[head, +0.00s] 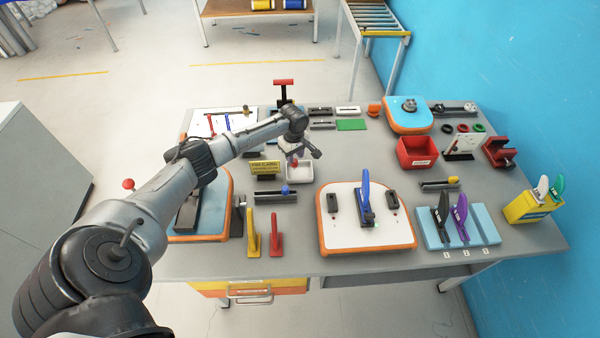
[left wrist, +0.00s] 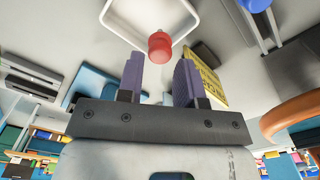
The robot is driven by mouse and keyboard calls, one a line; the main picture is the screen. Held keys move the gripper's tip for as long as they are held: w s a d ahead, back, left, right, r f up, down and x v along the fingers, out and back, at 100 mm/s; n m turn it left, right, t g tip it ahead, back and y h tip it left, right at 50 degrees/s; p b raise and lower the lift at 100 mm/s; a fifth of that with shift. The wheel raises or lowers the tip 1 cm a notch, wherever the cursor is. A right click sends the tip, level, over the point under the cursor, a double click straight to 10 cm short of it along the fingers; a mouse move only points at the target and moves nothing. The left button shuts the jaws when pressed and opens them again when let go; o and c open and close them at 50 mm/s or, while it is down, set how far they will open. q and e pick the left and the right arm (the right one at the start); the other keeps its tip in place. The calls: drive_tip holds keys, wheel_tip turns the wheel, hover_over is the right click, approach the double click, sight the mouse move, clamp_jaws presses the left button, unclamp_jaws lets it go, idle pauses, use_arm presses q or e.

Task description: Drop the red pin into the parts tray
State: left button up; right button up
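My left gripper (head: 297,155) is over the small white parts tray (head: 304,178), pointing down. In the left wrist view the gripper (left wrist: 158,62) is open, with its two purple fingers apart. The red pin (left wrist: 159,46) shows just beyond the fingertips, centred between them, with a gap to each finger. It overlaps the near edge of the parts tray (left wrist: 186,32) in that view. I cannot tell whether it is in the air or resting in the tray. The pin is hidden in the head view. My right gripper is out of view.
A yellow sign (head: 265,168) stands just left of the tray. A block with a blue knob (head: 285,190) is in front of it. A red bin (head: 417,152) stands to the right. A white board with a blue lever (head: 366,200) lies at front centre.

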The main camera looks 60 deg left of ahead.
use_arm(q)
drive_tip(key=o, duration=0.4)
drive_tip(key=shift+r, duration=0.1)
wheel_tip(320, 180, up, 14)
drive_tip(key=p, duration=0.1)
idle(0.5)
drive_tip(key=shift+f, duration=0.2)
idle(0.3)
